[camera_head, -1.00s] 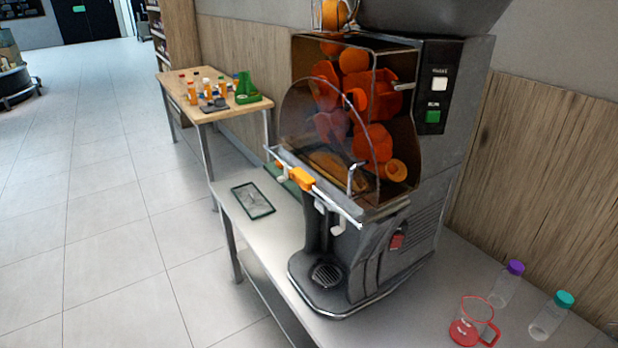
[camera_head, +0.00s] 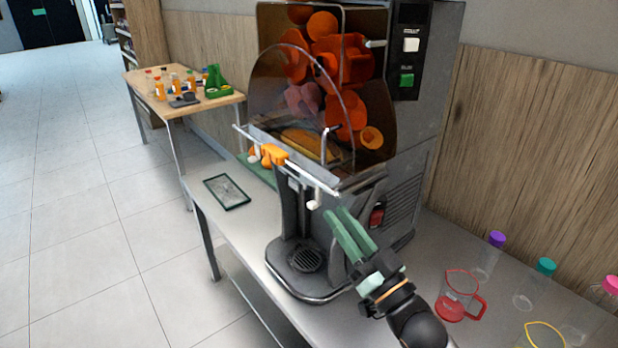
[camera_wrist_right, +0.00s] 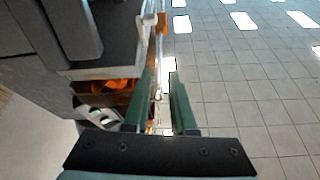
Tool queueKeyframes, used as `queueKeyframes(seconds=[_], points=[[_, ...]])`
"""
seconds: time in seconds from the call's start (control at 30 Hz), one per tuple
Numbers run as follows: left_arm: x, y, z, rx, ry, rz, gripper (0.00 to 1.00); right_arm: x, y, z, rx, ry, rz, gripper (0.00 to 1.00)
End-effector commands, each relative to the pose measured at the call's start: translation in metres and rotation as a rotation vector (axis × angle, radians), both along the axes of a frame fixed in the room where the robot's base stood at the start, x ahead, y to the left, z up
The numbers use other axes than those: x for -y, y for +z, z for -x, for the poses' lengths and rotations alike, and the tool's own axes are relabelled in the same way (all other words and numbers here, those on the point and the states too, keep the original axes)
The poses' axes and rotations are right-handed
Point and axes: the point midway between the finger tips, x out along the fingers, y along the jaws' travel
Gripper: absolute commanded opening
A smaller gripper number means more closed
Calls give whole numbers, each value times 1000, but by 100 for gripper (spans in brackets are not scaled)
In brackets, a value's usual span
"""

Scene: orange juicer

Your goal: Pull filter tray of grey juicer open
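The grey juicer (camera_head: 420,130) stands on the table, with orange parts behind its clear curved cover. Its filter tray (camera_head: 262,137) appears to be the light-rimmed ledge across the front below the cover. An orange tap (camera_head: 273,154) and a white knob (camera_head: 314,204) sit at this front edge. My right gripper (camera_head: 335,211) has green fingers, slightly apart, in front of the juicer at lower right, just below and right of the knob. In the right wrist view the gripper (camera_wrist_right: 163,88) is open, with the juicer front beyond the fingertips. I cannot tell whether it touches anything. My left gripper is out of view.
A red measuring jug (camera_head: 457,296) and capped bottles (camera_head: 486,258) stand right of my right arm. A flat dark-rimmed tray (camera_head: 227,191) lies left of the juicer. A wooden table (camera_head: 180,105) with small bottles stands behind. Open floor lies left.

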Motion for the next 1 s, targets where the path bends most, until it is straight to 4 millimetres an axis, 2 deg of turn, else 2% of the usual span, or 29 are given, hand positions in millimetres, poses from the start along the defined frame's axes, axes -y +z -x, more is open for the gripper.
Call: queueKeyframes(seconds=[0.3,0.5,0.7,1.0], points=[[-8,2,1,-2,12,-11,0,-28,26,-51,2,-1,1,24],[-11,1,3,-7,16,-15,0,-41,36,-77,-1,-2,1,24],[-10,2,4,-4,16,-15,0,-48,40,-87,-2,-2,3,24],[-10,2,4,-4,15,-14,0,-48,40,-88,-2,-2,3,23]])
